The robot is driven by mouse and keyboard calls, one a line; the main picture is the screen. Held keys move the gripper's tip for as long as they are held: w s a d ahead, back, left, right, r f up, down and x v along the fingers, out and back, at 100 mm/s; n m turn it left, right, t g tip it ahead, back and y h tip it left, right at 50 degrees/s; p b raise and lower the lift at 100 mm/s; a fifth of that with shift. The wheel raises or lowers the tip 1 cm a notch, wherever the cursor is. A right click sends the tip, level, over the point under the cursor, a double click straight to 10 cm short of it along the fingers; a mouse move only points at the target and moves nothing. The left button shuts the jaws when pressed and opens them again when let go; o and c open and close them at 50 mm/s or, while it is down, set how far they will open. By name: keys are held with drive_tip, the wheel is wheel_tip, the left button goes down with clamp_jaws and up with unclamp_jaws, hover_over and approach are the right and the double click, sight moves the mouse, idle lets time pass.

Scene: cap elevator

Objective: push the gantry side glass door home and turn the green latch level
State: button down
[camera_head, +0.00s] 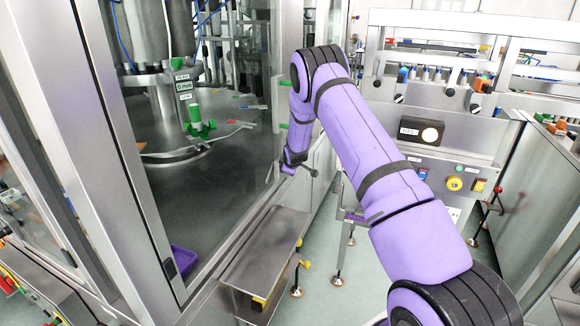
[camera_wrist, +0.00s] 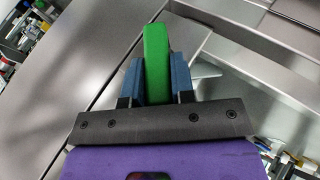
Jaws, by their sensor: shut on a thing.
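The green latch (camera_wrist: 156,50) is a long rounded handle in the wrist view. The two blue fingers of my gripper (camera_wrist: 156,82) are shut on it, one on each side. The latch points nearly straight up in that view, against grey metal panels with a slanting seam. In the head view my gripper (camera_head: 286,168) is at the gantry's right side, beside the metal frame, and the held latch cannot be made out. The gantry side glass door (camera_head: 235,180) looks dark and see-through there; I cannot tell whether it is fully home.
Two green pieces stick out from the frame above my gripper, the upper one (camera_head: 285,83) clear of it. A metal step box (camera_head: 262,250) stands on the floor below. A machine with a button panel (camera_head: 455,183) stands to the right, with open floor between.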

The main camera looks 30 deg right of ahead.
drive_tip(key=shift+s+a+f+n+t+h, duration=0.15)
drive_tip(key=shift+f+n+t+h, duration=0.3)
drive_tip(key=shift+t+h, duration=0.7)
drive_tip(key=shift+s+a+f+n+t+h, duration=0.15)
drive_tip(key=shift+f+n+t+h, duration=0.35)
drive_tip(key=shift+t+h, duration=0.6)
drive_tip(key=shift+s+a+f+n+t+h, duration=0.15)
drive_tip(key=shift+f+n+t+h, duration=0.3)
drive_tip(key=shift+t+h, duration=0.65)
drive_tip(key=shift+t+y, duration=0.25)
drive_tip(key=shift+t, duration=0.1)
drive_tip(key=c, duration=1)
unclamp_jaws()
drive_tip(key=shift+o, duration=0.2)
drive_tip(key=v, duration=1)
drive_tip(key=shift+s+a, duration=0.2)
drive_tip(key=shift+s, duration=0.15)
